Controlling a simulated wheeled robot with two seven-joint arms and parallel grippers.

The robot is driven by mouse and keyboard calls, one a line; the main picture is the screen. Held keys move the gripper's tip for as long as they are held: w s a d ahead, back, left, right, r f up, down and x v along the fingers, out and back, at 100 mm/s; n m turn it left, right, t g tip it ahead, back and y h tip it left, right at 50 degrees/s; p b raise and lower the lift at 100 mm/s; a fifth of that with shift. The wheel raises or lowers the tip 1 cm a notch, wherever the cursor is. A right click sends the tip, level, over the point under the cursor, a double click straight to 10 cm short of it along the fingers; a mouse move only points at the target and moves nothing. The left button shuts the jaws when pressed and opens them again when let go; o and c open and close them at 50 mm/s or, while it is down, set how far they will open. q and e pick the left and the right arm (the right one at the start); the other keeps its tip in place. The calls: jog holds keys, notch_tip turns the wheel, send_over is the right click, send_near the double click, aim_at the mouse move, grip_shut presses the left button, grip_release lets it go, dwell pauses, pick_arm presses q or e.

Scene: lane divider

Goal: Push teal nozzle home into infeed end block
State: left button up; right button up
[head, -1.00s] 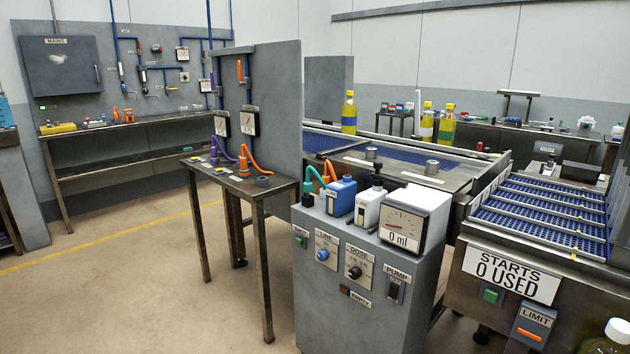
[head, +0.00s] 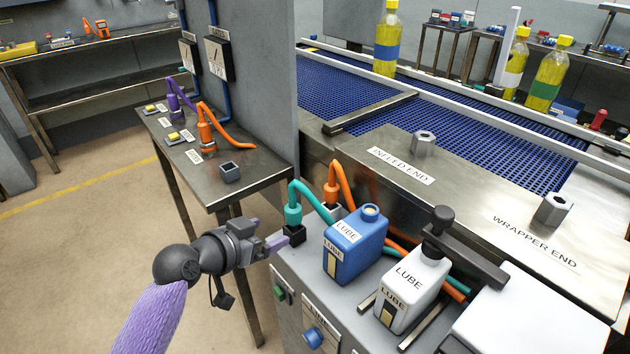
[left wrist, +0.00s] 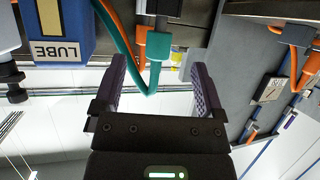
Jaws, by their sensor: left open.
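The teal nozzle (head: 293,213) stands upright in a small dark holder (head: 294,236) on the grey cabinet, its teal hose curving over to the right. My left gripper (head: 268,235) is open and empty, just left of the nozzle and holder. In the left wrist view the teal nozzle (left wrist: 159,46) appears between and slightly beyond the spread purple fingers (left wrist: 157,72); I see no grip on it. The infeed end block (head: 424,143) is a grey hexagonal piece on the steel deck behind the INFEED END label (head: 401,165). My right gripper is not in view.
An orange nozzle (head: 332,192) stands right behind the teal one. A blue LUBE can (head: 352,248) and a white LUBE bottle (head: 413,285) crowd the cabinet top. Another hexagonal block (head: 552,208) sits at the wrapper end. A steel side table (head: 240,185) stands left.

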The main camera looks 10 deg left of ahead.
aim_at(298, 214)
pick_arm(q)
jog(key=w, duration=0.1)
jog(key=w+d+b, duration=0.1)
jog(key=shift+w+d+r, duration=0.1)
jog(key=shift+w, duration=0.25)
jog(key=b+x, duration=0.3)
jog(key=x, duration=0.4)
jog(key=shift+w+d, duration=0.1)
jog(key=shift+w, duration=0.05)
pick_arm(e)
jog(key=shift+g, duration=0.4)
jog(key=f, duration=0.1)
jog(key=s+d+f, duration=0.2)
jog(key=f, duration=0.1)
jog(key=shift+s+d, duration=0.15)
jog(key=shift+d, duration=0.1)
pick_arm(q)
grip_shut()
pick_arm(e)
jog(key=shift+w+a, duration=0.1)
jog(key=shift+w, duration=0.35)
